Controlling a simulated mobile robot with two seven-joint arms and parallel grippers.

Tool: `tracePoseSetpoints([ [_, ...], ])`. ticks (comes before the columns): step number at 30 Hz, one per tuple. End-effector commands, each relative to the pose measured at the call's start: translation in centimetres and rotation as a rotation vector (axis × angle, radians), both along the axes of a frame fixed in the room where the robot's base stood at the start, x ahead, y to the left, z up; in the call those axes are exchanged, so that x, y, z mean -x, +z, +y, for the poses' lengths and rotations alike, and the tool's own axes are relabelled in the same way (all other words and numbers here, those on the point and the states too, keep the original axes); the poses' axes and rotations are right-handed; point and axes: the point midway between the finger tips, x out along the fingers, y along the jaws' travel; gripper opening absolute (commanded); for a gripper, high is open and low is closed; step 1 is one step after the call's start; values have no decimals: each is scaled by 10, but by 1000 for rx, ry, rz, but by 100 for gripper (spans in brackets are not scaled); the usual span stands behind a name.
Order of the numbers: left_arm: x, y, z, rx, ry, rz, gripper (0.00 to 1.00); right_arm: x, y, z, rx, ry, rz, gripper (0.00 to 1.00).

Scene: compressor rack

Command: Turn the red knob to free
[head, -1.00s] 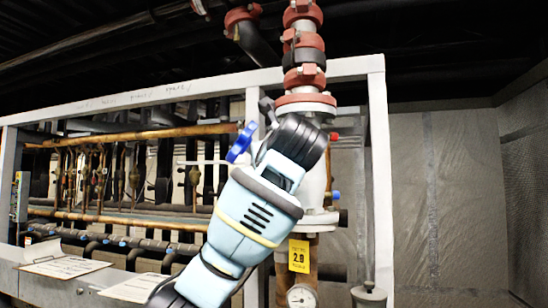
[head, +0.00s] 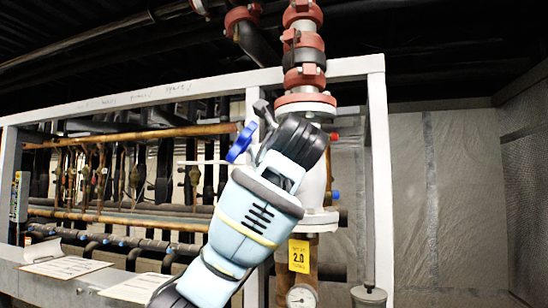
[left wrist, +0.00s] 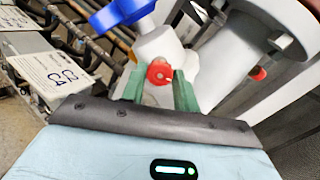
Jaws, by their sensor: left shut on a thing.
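The red knob (left wrist: 160,72) shows in the left wrist view on the pale valve body, just below the blue handle. My left gripper (left wrist: 160,88) has its two green fingers on either side of the red knob and is shut on it. In the head view my left arm comes up from the bottom, and its wrist covers the gripper (head: 262,122) and this red knob. My right gripper is in neither view.
A blue handwheel (head: 240,143) sits beside my wrist. A vertical pipe with red couplings (head: 304,75) rises above the pale valve body (head: 314,190). A yellow tag (head: 299,256) and a gauge (head: 301,297) are below. Another red fitting (left wrist: 258,73) is at right.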

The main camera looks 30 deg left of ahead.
Motion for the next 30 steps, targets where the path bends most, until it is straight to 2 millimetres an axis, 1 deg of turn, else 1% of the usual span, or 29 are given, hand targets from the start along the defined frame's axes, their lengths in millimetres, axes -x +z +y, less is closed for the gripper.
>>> tracePoseSetpoints([
  [30, 0, -1, 0, 695, -1, -623, 8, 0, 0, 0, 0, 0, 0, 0],
])
